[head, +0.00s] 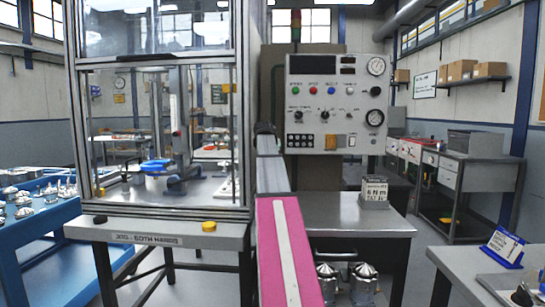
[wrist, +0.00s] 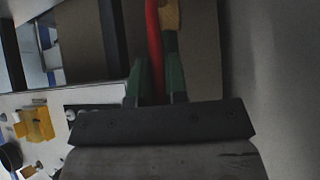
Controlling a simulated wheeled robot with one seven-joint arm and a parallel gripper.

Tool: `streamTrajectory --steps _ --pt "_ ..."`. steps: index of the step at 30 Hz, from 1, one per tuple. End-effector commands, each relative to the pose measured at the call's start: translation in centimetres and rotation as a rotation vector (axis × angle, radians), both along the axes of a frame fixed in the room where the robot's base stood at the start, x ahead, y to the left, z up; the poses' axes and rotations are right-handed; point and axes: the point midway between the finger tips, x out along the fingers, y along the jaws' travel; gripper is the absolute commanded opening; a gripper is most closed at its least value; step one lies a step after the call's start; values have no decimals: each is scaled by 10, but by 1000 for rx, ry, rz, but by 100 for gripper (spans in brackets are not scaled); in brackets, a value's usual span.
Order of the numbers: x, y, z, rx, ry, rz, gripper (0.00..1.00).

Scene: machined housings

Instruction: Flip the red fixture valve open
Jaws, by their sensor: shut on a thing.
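A narrow red bar (wrist: 153,35), seemingly the red valve's lever, runs from the top edge of the wrist view down between my green fingers. My gripper (wrist: 155,68) is shut on this lever. A tan, brass-like piece (wrist: 171,15) shows beside the lever at the top, perhaps part of the valve body; the rest is out of view. In the head view my arm reaches forward to the left side of the control panel (head: 335,100). The fingertips and the valve cannot be made out there.
The panel's yellow switch (wrist: 36,124) is at the left of the wrist view. A glazed test cabinet (head: 160,190) stands close left of my arm. A metal table (head: 350,217) with a small sign (head: 374,192) is below the panel.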

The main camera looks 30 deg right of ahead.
Motion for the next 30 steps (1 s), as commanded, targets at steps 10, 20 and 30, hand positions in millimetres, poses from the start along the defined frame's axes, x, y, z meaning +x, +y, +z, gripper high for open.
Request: streamTrajectory --steps 10,20,30 --pt "0 1 -1 -1 3 3 39" --pt "-3 -5 -1 53 -30 1 39" --pt "-16 -25 -5 294 -179 0 39"
